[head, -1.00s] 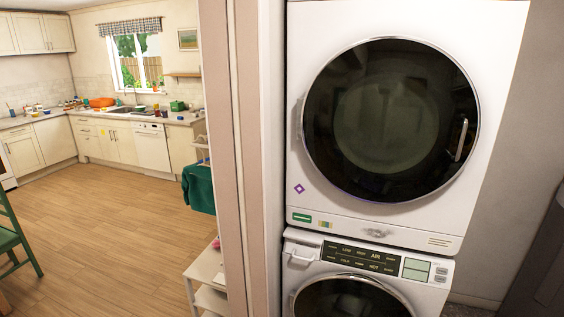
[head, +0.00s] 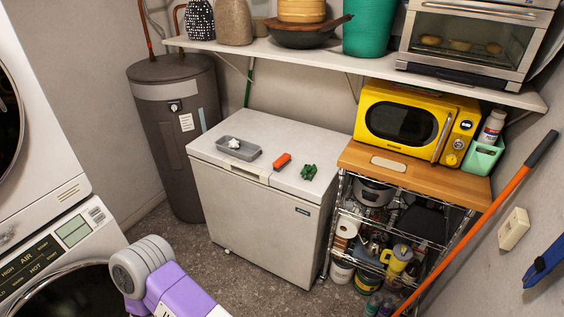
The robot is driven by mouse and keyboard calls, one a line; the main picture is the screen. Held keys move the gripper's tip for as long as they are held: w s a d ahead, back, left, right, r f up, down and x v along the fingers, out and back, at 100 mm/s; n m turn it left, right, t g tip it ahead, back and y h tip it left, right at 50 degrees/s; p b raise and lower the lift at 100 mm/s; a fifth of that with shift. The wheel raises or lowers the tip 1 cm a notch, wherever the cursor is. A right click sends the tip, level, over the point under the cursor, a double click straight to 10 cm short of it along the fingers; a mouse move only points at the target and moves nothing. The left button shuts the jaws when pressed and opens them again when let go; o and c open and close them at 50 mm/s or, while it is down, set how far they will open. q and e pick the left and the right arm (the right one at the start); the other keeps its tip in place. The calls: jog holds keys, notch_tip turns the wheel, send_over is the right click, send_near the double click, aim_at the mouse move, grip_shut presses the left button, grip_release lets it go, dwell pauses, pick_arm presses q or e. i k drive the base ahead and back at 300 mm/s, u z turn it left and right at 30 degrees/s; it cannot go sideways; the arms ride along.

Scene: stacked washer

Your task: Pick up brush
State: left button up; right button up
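I cannot make out a brush for certain. A small orange-red object (head: 282,161) lies on top of the white chest freezer (head: 262,212) in the head view; it is too small to tell what it is. A small green object (head: 308,172) lies to its right, and a grey tray (head: 238,149) with something white in it lies to its left. Neither of my grippers shows in view. A purple and grey link of my arm is at the bottom left.
The stacked washer (head: 55,240) stands at the left, a dark water heater (head: 178,130) behind it. A wire rack (head: 345,225) with a yellow microwave (head: 405,122) stands right of the freezer. A long orange pole (head: 490,212) leans at the right. A shelf (head: 290,55) overhangs the freezer.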

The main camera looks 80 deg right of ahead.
aim_at(280, 164)
jog(key=z, duration=1.95)
jog(key=i, duration=1.9)
jog(key=z, duration=0.4)
